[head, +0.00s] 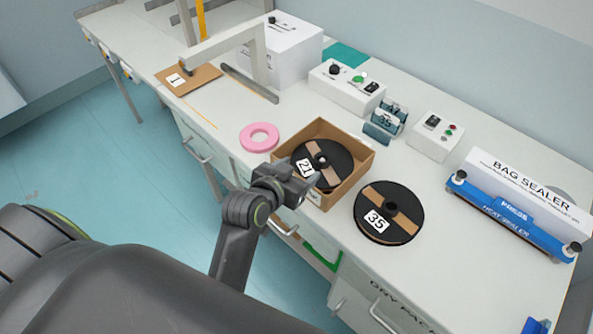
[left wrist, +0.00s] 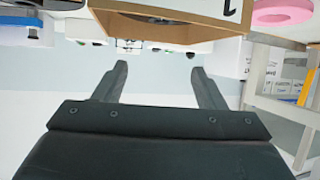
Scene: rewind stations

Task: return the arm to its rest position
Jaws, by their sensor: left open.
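My left gripper (head: 296,188) is at the near edge of the bench, in front of the cardboard box. In the left wrist view its two fingers (left wrist: 158,85) stand apart with nothing between them. The left arm comes up from the lower left in the head view. My right gripper is not in either view.
An open cardboard box (head: 361,164) holds a black reel labelled 21. A black reel labelled 35 (head: 404,217) lies to its right, a pink ring (head: 246,137) to its left. A blue bag sealer (head: 510,217) stands at the right. Floor (head: 110,150) at left is clear.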

